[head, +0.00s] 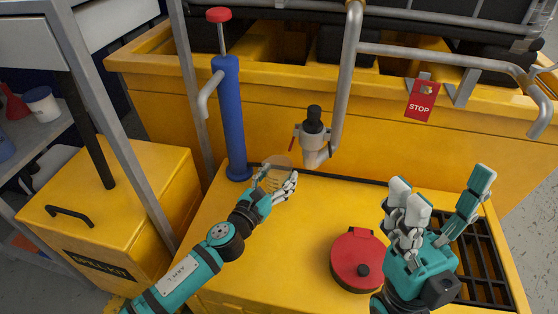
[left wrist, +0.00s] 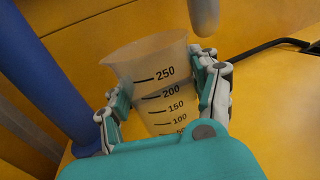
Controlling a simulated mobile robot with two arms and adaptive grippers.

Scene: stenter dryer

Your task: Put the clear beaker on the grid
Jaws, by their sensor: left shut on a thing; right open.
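The clear beaker (left wrist: 155,75) has black volume marks up to 250 and stands upright between my left gripper's fingers in the left wrist view. In the head view the beaker (head: 277,163) shows only in part behind the hand. My left gripper (head: 278,182) is shut on it, below the tap and right of the blue pump. The black grid (head: 484,262) is set in the yellow top at the right. My right gripper (head: 440,205) is open and empty, in front of the grid's left part, and hides some of it.
A blue pump (head: 231,120) with a red knob stands left of the beaker. A grey tap (head: 315,140) hangs above right. A red round lid (head: 358,260) lies between the beaker and the grid. The yellow top between tap and lid is clear.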

